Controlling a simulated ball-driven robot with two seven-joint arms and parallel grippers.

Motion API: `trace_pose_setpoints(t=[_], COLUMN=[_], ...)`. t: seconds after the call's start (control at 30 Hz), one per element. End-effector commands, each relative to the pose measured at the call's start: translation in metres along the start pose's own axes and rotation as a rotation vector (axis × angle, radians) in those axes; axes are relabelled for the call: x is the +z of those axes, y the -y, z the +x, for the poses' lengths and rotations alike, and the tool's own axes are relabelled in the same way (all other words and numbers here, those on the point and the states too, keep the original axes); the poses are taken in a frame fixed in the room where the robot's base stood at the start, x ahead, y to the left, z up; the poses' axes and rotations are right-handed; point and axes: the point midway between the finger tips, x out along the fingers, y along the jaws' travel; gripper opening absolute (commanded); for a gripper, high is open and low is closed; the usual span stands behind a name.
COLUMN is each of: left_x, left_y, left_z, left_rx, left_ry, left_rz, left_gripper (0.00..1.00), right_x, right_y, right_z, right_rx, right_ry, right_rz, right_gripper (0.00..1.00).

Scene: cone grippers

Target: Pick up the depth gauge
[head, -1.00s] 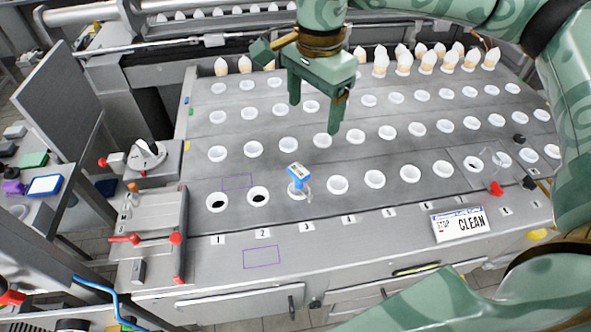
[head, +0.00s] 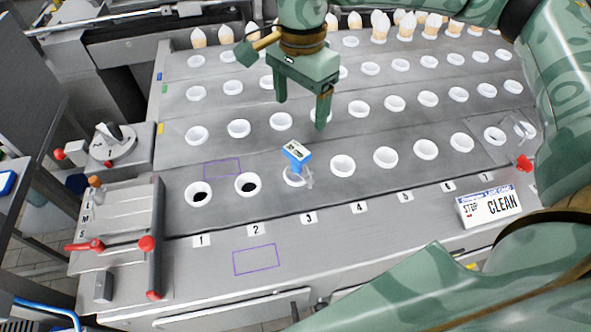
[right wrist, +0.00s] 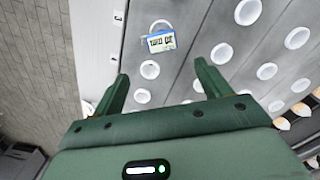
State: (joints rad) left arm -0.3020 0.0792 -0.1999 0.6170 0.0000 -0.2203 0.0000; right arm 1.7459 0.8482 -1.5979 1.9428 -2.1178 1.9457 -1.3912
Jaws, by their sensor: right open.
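The depth gauge (head: 296,153) is a small blue device with a white display. It stands in the third hole of the front row, above the label 3, with a clear part beside its base. In the right wrist view the gauge (right wrist: 159,41) shows beyond the fingertips. My right gripper (head: 300,113) is green, open and empty, pointing down above the plate behind the gauge and apart from it. Its two fingers also show in the right wrist view (right wrist: 161,70). My left gripper is not in view.
The grey plate (head: 217,122) has rows of white-rimmed holes. White-tipped cones (head: 380,25) stand at the back. A CLEAN sign (head: 489,206) sits at the front right. Red-knobbed levers (head: 147,243) stand at the left. The front ledge is mostly clear.

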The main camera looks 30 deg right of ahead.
Motion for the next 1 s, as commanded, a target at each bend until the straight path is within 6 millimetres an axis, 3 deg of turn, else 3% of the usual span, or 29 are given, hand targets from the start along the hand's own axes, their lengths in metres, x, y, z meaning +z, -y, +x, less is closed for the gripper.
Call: trace_pose_setpoints(t=[0.3,0.67,0.9,1.0], left_x=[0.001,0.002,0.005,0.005], left_y=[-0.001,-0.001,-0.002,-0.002], left_z=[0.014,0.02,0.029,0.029], left_rx=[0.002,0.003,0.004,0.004], left_ry=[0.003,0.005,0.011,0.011], left_rz=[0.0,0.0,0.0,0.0], left_gripper=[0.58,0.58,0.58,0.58], right_x=[0.0,0.002,0.004,0.004], right_y=[0.0,0.002,0.005,0.005], right_z=[0.077,0.109,0.147,0.149], right_rx=[0.004,0.002,0.003,0.0], right_ry=[0.001,0.0,0.001,0.0], right_rz=[0.0,0.0,0.001,0.001], right_gripper=[0.76,0.76,0.76,0.76])
